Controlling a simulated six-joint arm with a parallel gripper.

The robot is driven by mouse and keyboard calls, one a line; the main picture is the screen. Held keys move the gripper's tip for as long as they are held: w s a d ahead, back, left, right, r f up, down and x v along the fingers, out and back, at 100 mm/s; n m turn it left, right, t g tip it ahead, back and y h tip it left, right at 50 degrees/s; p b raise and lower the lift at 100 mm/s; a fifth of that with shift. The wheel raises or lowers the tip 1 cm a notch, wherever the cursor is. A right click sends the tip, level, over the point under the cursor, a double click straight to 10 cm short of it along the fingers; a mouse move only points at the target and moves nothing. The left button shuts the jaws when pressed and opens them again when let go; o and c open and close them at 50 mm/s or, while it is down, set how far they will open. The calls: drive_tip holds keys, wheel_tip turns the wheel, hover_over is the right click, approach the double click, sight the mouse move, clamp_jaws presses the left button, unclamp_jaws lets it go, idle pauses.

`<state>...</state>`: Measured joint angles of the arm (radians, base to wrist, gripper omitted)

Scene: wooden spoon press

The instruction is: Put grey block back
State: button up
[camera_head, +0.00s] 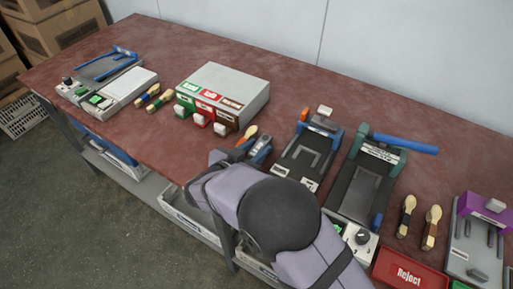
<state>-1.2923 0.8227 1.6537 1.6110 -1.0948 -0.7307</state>
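My gripper (258,147) is low over the red-brown table, in front of the large grey box and left of the middle press. My arm hides much of it, so its fingers and grip are unclear. A wooden spoon with an orange part (247,135) shows right beside it. The large grey box (238,84) has green, red and brown labels on its front. Small pale grey blocks stick out below the labels: left (180,111), middle (199,121) and right (221,129). I cannot tell which is the task's grey block.
The middle press (309,151) and a blue-handled press (365,180) stand right of my gripper. Two spoons (405,216) (431,228), a red Reject tray (408,272) and a purple-topped fixture (480,212) lie farther right. Two spoons (147,95) (160,100) lie left of the box.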

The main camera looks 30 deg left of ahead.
drive_tip(key=shift+r, duration=0.1)
drive_tip(key=shift+r, duration=0.1)
drive_tip(key=v, duration=1.2)
drive_tip(key=shift+w, duration=0.1)
drive_tip(key=w+d+r+g+y+p, duration=0.1)
drive_tip(key=w+r+y+p, duration=0.15)
drive_tip(key=w, duration=0.35)
drive_tip(key=w+d+r+y+p, duration=0.1)
drive_tip(key=w+r, duration=0.2)
drive_tip(key=w, duration=0.3)
drive_tip(key=w+d+r+n+g+y+p, duration=0.2)
drive_tip(key=w+d+r+g+p, duration=0.1)
drive_tip(key=w+d, duration=0.3)
drive_tip(key=s+d+f+g+h+p, duration=0.1)
drive_tip(key=s+d+g+p, duration=0.15)
drive_tip(key=d, duration=0.75)
drive_tip(key=s+d+f+g+h+p, duration=0.15)
drive_tip(key=s+d, duration=0.25)
drive_tip(key=d, duration=0.6)
drive_tip(key=s+d+m+g+h+p, duration=0.2)
drive_tip(key=s+d+g, duration=0.3)
drive_tip(key=s+d, duration=0.9)
drive_tip(key=shift+s+d+g+h, duration=0.25)
drive_tip(key=shift+d+h, duration=0.25)
drive_tip(key=shift+d, duration=0.5)
